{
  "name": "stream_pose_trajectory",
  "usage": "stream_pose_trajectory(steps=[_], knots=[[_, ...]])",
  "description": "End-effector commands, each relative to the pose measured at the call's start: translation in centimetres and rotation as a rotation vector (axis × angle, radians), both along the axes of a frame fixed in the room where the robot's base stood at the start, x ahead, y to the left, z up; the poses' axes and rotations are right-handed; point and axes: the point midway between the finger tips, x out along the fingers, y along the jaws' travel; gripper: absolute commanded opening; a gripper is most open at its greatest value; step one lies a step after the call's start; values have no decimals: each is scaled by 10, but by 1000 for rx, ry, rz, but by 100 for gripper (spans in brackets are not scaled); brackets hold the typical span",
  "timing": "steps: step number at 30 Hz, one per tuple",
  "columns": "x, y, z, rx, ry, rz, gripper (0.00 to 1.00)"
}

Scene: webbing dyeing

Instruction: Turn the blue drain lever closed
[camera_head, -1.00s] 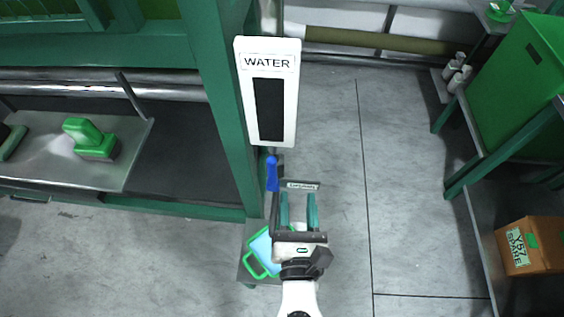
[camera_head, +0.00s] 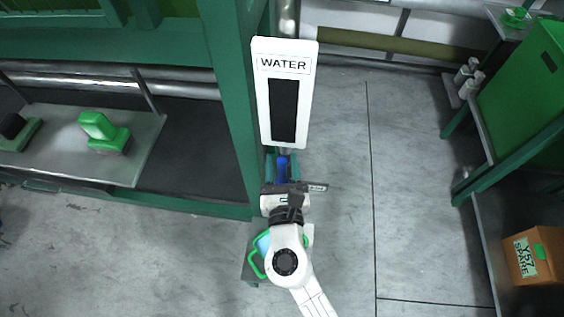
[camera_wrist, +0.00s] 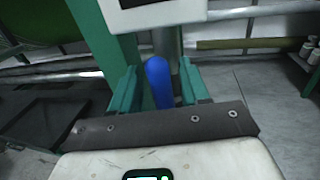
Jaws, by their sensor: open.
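The blue drain lever (camera_head: 282,168) hangs below the white WATER panel (camera_head: 284,92), beside the green post. In the wrist view the lever (camera_wrist: 158,82) stands upright between the two teal fingers of my gripper (camera_wrist: 157,92). My gripper (camera_head: 282,172) is open, with a finger on each side of the lever. A gap shows between the lever and the left finger; whether the right finger touches it I cannot tell. The lever's lower end is hidden behind my gripper's dark plate.
A green post (camera_head: 232,110) stands just left of the lever. A tray with a green handle (camera_head: 256,262) is below, partly behind my arm. An orange box (camera_head: 537,250) is at the right. The grey floor between is clear.

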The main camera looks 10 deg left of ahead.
Motion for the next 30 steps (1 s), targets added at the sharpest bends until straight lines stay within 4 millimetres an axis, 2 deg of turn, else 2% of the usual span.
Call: stream_pose_trajectory(steps=[8,23,30], knots=[[2,0,0,0,1,0,46],[1,0,0,0,1,0,0],[1,0,0,0,1,0,0]])
